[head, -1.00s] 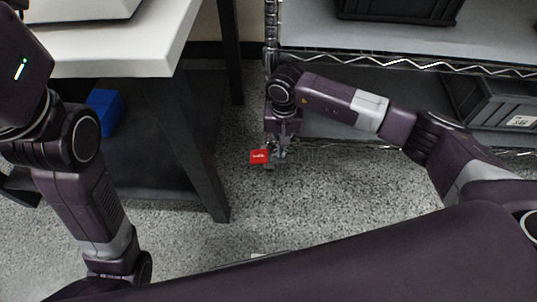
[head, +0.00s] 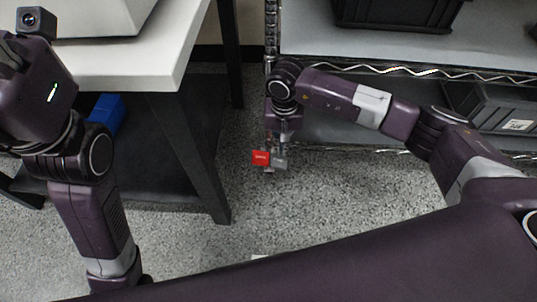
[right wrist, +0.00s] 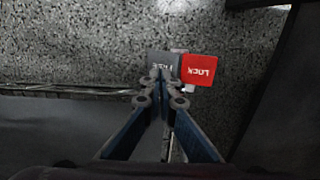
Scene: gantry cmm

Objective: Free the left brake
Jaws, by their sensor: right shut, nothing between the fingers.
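The brake is low by the foot of the wire rack's post. Its red tab (head: 261,158), marked LOCK, sits left of a grey tab (head: 280,163). In the right wrist view the red tab (right wrist: 199,69) is right of the grey tab (right wrist: 160,61), whose lettering is partly covered by my fingertips. My right gripper (head: 281,149) points down at the grey tab. In the right wrist view its fingertips (right wrist: 166,74) are together with nothing between them, over the near edge of the grey tab; whether they touch it I cannot tell. My left gripper is mostly cut off at the upper left.
The wire rack's lower shelf (head: 330,135) lies beside the brake, with a dark bin (head: 495,105) on it. A white-topped table (head: 140,70) with a dark leg (head: 200,150) stands at the left; a blue bin (head: 107,112) is under it. Speckled floor between is clear.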

